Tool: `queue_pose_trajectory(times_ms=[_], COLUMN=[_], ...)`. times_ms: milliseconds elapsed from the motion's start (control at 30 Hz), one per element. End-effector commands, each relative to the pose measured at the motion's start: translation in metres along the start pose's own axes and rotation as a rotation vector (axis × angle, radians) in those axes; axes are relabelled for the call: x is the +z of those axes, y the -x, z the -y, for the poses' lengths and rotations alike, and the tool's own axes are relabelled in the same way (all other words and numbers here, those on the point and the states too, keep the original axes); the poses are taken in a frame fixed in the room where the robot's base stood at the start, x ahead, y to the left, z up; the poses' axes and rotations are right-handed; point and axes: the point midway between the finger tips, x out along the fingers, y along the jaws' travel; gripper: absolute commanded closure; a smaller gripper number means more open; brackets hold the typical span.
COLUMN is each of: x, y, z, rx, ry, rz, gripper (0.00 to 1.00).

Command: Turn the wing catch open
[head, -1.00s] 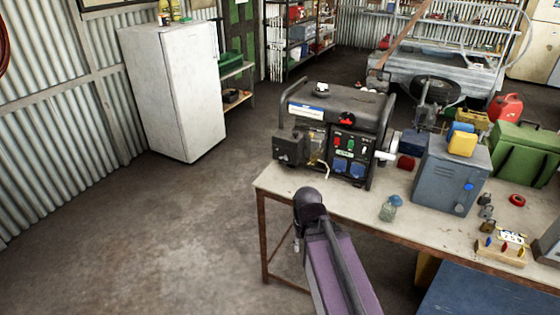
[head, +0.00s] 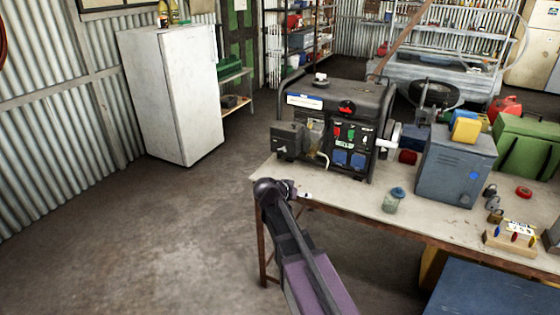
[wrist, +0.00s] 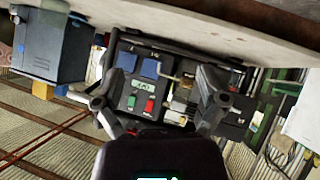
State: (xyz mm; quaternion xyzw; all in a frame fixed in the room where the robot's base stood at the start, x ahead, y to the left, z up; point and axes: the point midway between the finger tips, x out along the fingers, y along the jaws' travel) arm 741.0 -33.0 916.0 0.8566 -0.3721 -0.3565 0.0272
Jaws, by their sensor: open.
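The black generator (head: 337,125) stands on the bench, with a dark box (head: 287,140) on its left end and a pale curved lever (head: 322,159) beside its panel. I cannot clearly make out a wing catch in either view. My gripper (head: 298,192) is at the bench's front left corner, in front of the generator and apart from it. In the wrist view my gripper (wrist: 157,108) is open and empty, its two fingers spread. The generator (wrist: 150,75) appears upside down beyond and between them, with its blue sockets, red and green switches showing.
The bench (head: 400,215) also holds a glass jar (head: 393,203), a grey-blue metal box (head: 455,165), padlocks (head: 492,206) and a green case (head: 530,150) to the right. A white fridge (head: 175,95) stands at the back left. The floor left of the bench is clear.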

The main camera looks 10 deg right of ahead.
Motion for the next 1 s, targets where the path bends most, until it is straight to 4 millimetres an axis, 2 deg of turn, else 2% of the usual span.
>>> queue_pose_trajectory(times_ms=[33,167,300,500,700,1000], x=[-0.007,-0.033,-0.058,-0.082,-0.091,-0.091], y=[-0.008,-0.009,-0.002,0.014,0.026,0.030], z=[0.018,0.050,0.087,0.131,0.151,0.153], rx=[0.004,-0.001,-0.041,-0.122,-0.171,-0.178], ry=[-0.030,-0.110,-0.185,-0.255,-0.280,-0.281], rz=[-0.065,-0.235,-0.412,-0.596,-0.671,-0.678], gripper=[0.09,0.09,0.09,0.09,0.09,0.09])
